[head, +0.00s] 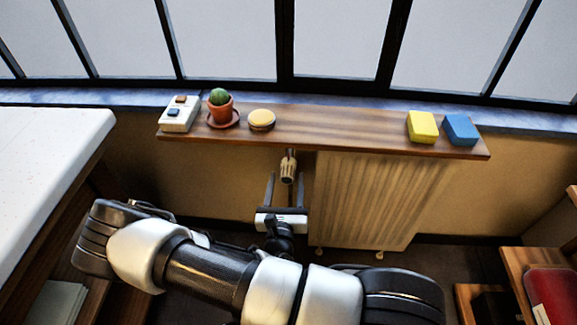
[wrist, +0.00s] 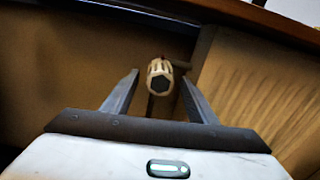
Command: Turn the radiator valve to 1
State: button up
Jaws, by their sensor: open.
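The radiator valve (head: 288,166) is a cream ribbed knob with a dark end, mounted below the wooden shelf at the radiator's upper left. It also shows in the wrist view (wrist: 160,77), with its dark hexagonal end face towards me. My gripper (head: 287,178) is open, its two dark fingers pointing at the valve, one on each side. In the wrist view the fingertips (wrist: 160,74) flank the knob with a gap on both sides. I cannot tell whether the tips reach alongside it in depth. No numbers on the valve are readable.
The radiator (head: 375,195) stands right of the valve. The shelf (head: 330,128) above holds a switch box (head: 180,113), a potted cactus (head: 220,106), a round tin (head: 262,120), a yellow block (head: 422,127) and a blue block (head: 461,130). A white-topped counter (head: 45,160) is at left.

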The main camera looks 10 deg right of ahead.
aim_at(289, 164)
jog(key=b+x, duration=0.1)
jog(key=x, duration=0.6)
jog(key=c, duration=1.1)
jog(key=shift+o, duration=0.2)
jog(key=shift+p, duration=0.35)
